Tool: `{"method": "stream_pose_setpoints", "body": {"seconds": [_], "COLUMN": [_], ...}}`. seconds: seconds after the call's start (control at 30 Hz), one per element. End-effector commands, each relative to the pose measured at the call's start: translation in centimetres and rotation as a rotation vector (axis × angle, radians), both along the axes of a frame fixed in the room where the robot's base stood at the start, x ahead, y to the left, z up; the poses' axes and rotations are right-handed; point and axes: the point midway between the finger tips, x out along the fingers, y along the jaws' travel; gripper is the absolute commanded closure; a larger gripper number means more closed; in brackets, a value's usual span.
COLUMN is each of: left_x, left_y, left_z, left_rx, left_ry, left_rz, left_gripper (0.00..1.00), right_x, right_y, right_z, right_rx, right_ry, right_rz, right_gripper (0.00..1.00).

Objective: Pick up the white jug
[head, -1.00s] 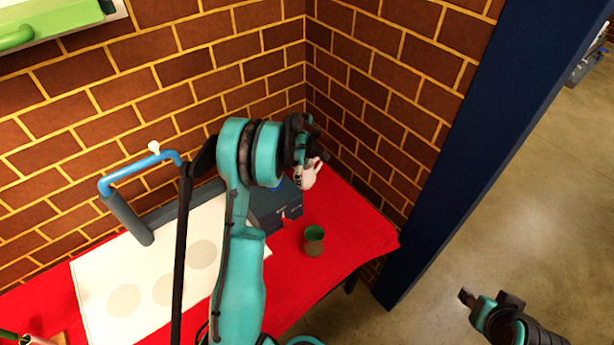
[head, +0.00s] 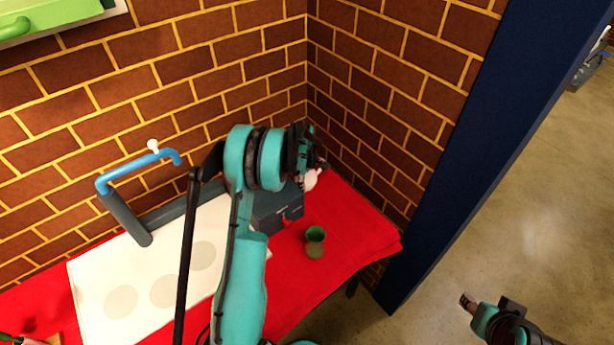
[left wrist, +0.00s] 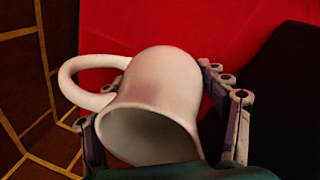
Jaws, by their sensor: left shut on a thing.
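The white jug (head: 311,180) shows in the head view at the back right of the red table, partly hidden behind my left gripper (head: 312,165). In the left wrist view, the jug (left wrist: 165,85) fills the space between my left gripper's fingers, one on each side of its body. Its open mouth faces the wrist camera, and its handle sticks out to the left. My left gripper is shut on the jug's body. Whether the jug touches the table is hidden. My right gripper (head: 467,301) is low at the right, away from the table, and its opening is unclear.
A dark box (head: 277,212) stands left of the jug. A green and brown cup (head: 315,241) stands in front of it on the red cloth (head: 352,228). A white mat (head: 100,272) and a blue-handled holder (head: 130,174) are further left. Brick walls close off the back.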

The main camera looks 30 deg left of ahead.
Motion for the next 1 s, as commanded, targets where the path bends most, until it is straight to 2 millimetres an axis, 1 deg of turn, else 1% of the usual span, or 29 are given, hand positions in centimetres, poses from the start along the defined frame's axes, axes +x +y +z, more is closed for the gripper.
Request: {"method": "stream_pose_setpoints", "body": {"seconds": [0.17,0.37,0.57,0.73,1.0], "left_x": [-0.1,-0.1,-0.1,-0.1,0.1], "left_y": [-0.1,-0.1,0.0,-0.1,-3.6], "left_z": [0.0,0.7,2.5,4.4,6.2], "left_rx": [-0.002,-0.002,-0.001,-0.001,-0.001], "left_ry": [0.003,0.003,0.002,0.002,0.001], "left_rz": [0.0,0.0,0.0,0.0,-0.003], "left_gripper": [0.77,0.77,0.77,0.78,0.78], "right_x": [0.0,0.0,0.0,0.0,0.0], "right_y": [0.0,0.0,0.0,0.0,0.0], "right_z": [0.0,0.4,1.1,1.9,2.8], "right_rx": [0.0,0.0,0.0,0.0,0.0], "right_ry": [0.0,0.0,0.0,0.0,0.0], "right_rz": [0.0,0.0,0.0,0.0,0.0], "right_gripper": [0.6,0.6,0.6,0.6,0.6]}}
